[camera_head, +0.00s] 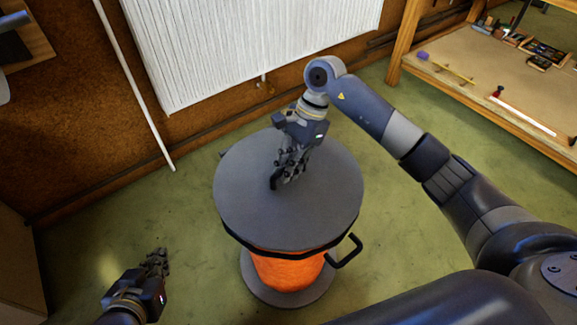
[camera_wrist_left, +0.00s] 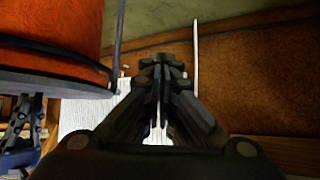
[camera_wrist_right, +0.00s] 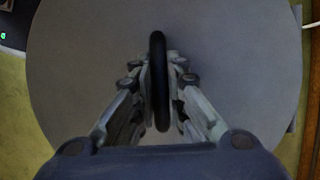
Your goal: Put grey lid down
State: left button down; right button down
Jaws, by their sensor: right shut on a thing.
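The grey lid (camera_head: 245,200) is a wide round disc over an orange drum (camera_head: 285,270) with a black band and a black side handle (camera_head: 347,252). The lid lies level and covers the drum's top; I cannot tell whether it rests fully on the rim. My right gripper (camera_head: 277,180) is shut on the lid's black handle (camera_wrist_right: 160,80) at the middle of the disc. My left gripper (camera_head: 163,258) is shut and empty, low at the left, apart from the drum. The left wrist view shows the drum (camera_wrist_left: 60,22) and lid edge (camera_wrist_left: 60,85).
A white radiator (camera_head: 250,40) hangs on the brown wall behind, with a white pipe (camera_head: 135,85) to its left. A wooden bench (camera_head: 490,80) with small tools stands at the right. Green floor (camera_head: 110,215) is clear around the drum.

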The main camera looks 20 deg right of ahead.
pick_arm(q)
jog(key=shift+w+r, duration=0.1)
jog(key=shift+w+d+r, duration=0.1)
jog(key=shift+w+r, duration=0.1)
pick_arm(e)
jog(key=c, duration=1.6)
grip_release()
pick_arm(q)
jog(key=shift+w+d+r+t, duration=0.1)
jog(key=shift+w+r+t, duration=0.1)
jog(key=shift+t, duration=0.1)
pick_arm(e)
jog(key=shift+o, duration=0.2)
jog(key=shift+f, duration=0.1)
pick_arm(q)
jog(key=shift+s, duration=0.1)
